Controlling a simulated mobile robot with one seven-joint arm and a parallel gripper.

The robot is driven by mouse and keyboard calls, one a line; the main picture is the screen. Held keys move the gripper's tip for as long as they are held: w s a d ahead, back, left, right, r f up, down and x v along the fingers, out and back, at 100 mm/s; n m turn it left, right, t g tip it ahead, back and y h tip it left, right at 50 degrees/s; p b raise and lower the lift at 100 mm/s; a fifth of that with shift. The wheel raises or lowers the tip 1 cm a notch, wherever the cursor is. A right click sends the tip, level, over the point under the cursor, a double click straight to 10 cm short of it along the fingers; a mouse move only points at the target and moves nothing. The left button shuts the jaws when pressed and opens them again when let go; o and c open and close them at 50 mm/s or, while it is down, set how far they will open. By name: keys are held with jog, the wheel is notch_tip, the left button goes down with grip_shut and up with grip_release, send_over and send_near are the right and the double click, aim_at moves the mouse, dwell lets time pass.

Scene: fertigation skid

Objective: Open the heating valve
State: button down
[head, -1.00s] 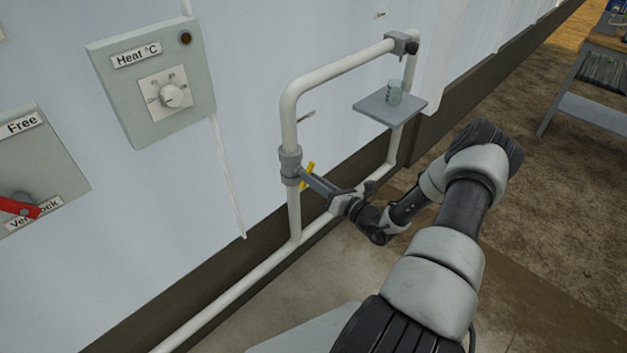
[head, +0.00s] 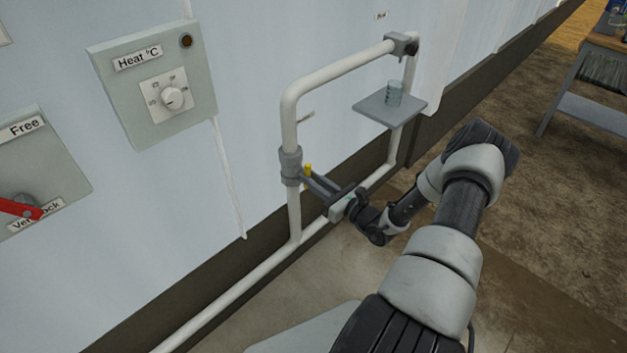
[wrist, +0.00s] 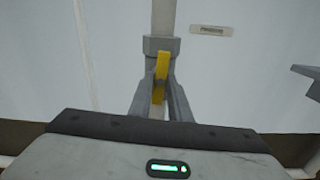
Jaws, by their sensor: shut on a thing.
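The heating valve (head: 291,165) is a grey body on the vertical white pipe at the left of the pipe loop. Its yellow lever (head: 308,170) shows as a small piece beside the valve body. In the wrist view the yellow lever (wrist: 161,68) stands roughly upright in front of the grey valve body (wrist: 152,45). My gripper (head: 312,184) reaches in from the right and is shut on the lever. In the wrist view my gripper's fingers (wrist: 159,92) lie on either side of it, hiding part of the lever.
A small grey shelf (head: 377,108) with a clear beaker (head: 394,93) is fixed right of the valve. A "Heat °C" dial box (head: 150,69) and a red-handled vent lock panel (head: 50,160) are on the wall at left. A bench (head: 590,105) stands at far right.

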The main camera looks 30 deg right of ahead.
jog(key=shift+n, duration=0.6)
jog(key=c, duration=1.7)
grip_release()
jog(key=shift+s, duration=0.1)
jog(key=p+v, duration=0.2)
jog(key=v, duration=1.5)
jog(key=shift+s+d, duration=0.1)
